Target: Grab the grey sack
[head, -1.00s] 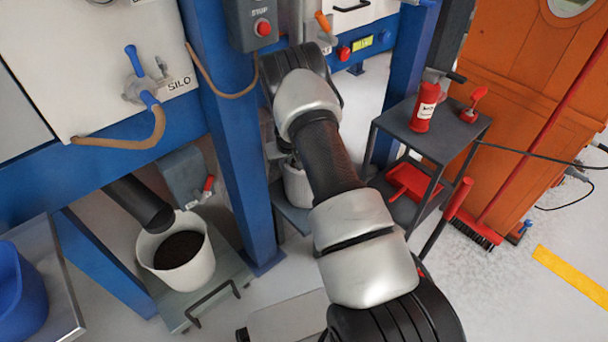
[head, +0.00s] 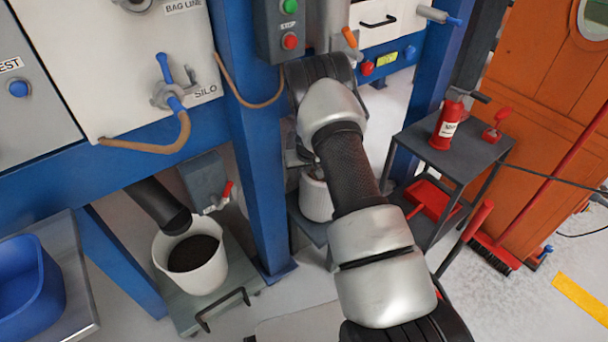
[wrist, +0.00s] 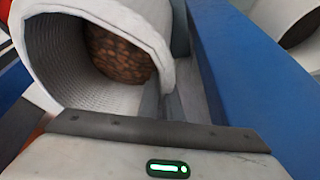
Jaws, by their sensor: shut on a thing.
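The grey sack (wrist: 158,40) appears in the wrist view as a pale, open-mouthed bag with a ribbed, woven-looking inside. Brown beans or lumps (wrist: 118,55) lie deep in it. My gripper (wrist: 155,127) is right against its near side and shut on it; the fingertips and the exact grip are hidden. In the head view my arm reaches down between the blue posts and hides the gripper. A pale container (head: 316,196) shows partly beside my wrist there; I cannot tell whether it is the same sack.
A blue post (head: 250,150) stands close left of my arm, and a blue beam (wrist: 255,85) is close right in the wrist view. A white bucket (head: 215,270) of dark material stands left. A grey cart (head: 455,155) with a red bottle (head: 447,125) stands right.

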